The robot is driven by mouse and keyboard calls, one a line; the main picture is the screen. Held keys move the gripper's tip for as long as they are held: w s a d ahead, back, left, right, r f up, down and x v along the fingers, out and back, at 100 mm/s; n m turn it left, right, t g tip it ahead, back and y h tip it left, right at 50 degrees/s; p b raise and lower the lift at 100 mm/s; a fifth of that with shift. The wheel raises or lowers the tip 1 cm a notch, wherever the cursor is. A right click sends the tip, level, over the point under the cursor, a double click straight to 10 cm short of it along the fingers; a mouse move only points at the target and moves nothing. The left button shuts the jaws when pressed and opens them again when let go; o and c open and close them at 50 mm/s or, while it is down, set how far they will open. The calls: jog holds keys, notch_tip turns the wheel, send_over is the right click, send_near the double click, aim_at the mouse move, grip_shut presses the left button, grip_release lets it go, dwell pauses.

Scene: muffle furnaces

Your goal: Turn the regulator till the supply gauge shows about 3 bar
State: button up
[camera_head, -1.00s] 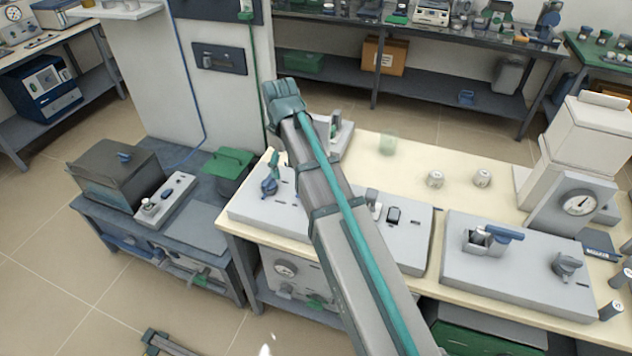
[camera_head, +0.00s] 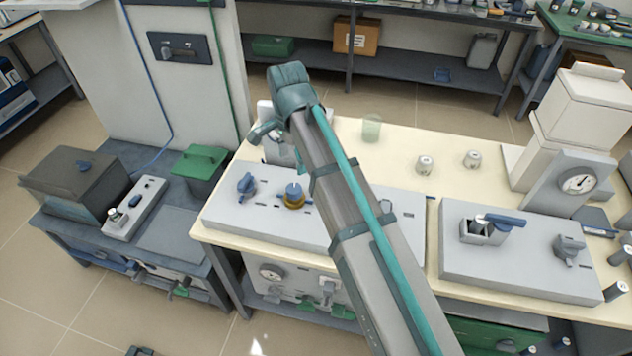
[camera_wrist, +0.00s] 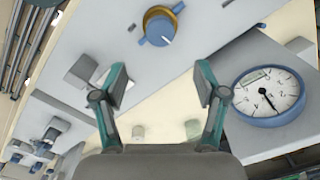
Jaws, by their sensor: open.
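A blue knob with a brass ring (camera_head: 293,195) sits on the left grey panel, just left of my arm. It shows at the top of the wrist view (camera_wrist: 160,27), with a white mark on its handle. A blue-rimmed round gauge (camera_wrist: 268,97) on a grey housing is at the right of the wrist view. Its needle points down and right in the picture; its numbers are too small to read surely. My gripper (camera_wrist: 162,84) is open and empty, its fingers wide apart and clear of the knob. In the head view my arm hides much of the gauge housing.
Another blue knob (camera_head: 246,185) is on the panel's left. A second panel (camera_head: 470,262) with a blue-handled lever stands right, with another gauge (camera_head: 578,184) behind it. Two small white pots (camera_head: 425,165) (camera_head: 472,159) and a translucent green cup (camera_head: 372,128) stand on the bench.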

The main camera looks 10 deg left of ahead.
aim_at(294, 188)
jog(key=shift+m, duration=0.9)
notch_tip(294, 188, down, 11)
jog(key=shift+s+a+r+p, duration=0.1)
jog(key=shift+s+a+p, duration=0.05)
jog(key=shift+p, duration=0.85)
jog(key=shift+c, duration=0.3)
jog(key=c, duration=1.1)
